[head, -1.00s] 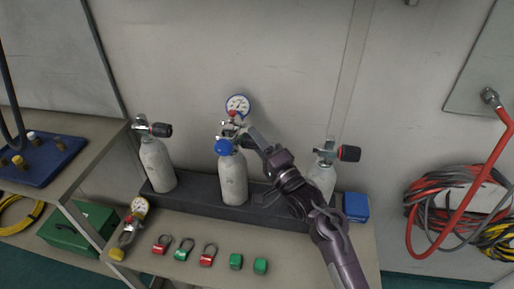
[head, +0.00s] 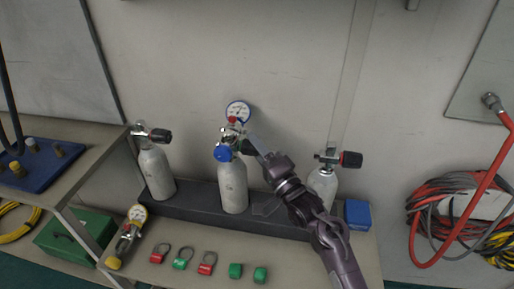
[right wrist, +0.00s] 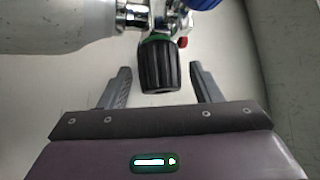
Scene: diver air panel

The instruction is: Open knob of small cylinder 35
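Three grey small cylinders stand in a dark rack; I cannot read which is number 35. The middle cylinder (head: 232,188) carries a pressure gauge (head: 238,111) and a blue knob (head: 222,153) on its valve. Its black valve knob with a green ring (right wrist: 157,68) shows in the right wrist view, and its head-view part is mostly hidden by my gripper. My right gripper (right wrist: 159,88) is open, with one finger on each side of the black knob and visible gaps on both sides. It also shows in the head view (head: 254,147). My left gripper is not in view.
The left cylinder (head: 157,174) and right cylinder (head: 322,186) stand in the same rack (head: 195,202). A loose gauge (head: 137,214), red and green tags (head: 183,258) and a blue box (head: 357,213) lie around it. A wall stands close behind.

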